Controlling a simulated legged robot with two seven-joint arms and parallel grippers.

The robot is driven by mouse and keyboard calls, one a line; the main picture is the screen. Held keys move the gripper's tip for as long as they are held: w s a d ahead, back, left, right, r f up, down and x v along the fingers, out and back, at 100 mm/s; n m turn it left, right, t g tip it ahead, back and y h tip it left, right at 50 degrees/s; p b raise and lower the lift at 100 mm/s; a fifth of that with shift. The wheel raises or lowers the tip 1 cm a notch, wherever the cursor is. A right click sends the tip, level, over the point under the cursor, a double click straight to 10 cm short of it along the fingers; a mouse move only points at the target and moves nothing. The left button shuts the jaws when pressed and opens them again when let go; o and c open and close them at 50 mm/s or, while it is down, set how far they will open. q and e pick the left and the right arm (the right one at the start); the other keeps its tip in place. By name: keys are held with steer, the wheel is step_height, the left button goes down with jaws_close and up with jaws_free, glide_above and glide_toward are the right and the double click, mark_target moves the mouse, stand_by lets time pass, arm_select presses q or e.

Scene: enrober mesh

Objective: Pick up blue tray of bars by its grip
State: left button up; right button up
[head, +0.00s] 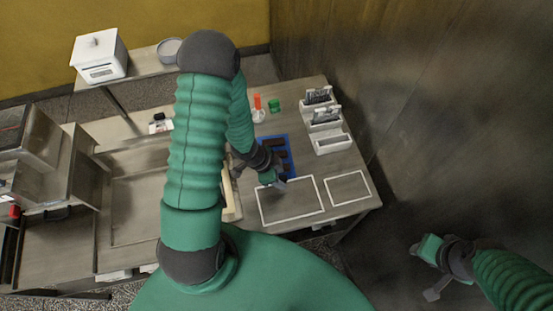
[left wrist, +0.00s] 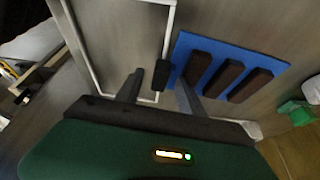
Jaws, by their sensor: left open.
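The blue tray (head: 291,166) lies on the steel table, partly hidden by my left arm in the head view. In the left wrist view the blue tray (left wrist: 232,50) carries three dark brown bars (left wrist: 222,78). A small black grip (left wrist: 162,75) stands at the tray's edge nearest a white outlined area. My left gripper (head: 279,185) is just at that edge. In the left wrist view the open left gripper (left wrist: 160,92) has its fingers either side of the grip, with no clear contact. My right gripper (head: 435,291) hangs off the table at lower right; its jaw opening is unclear.
Two white outlined rectangles (head: 260,205) mark bare tabletop in front of the tray. White holders (head: 332,142) stand at the right edge. A green cup (head: 274,105) and an orange-topped item (head: 257,101) are behind. A metal wall (head: 430,100) rises at right.

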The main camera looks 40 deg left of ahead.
arm_select(q)
jaws_close()
steer(key=shift+r, duration=0.15)
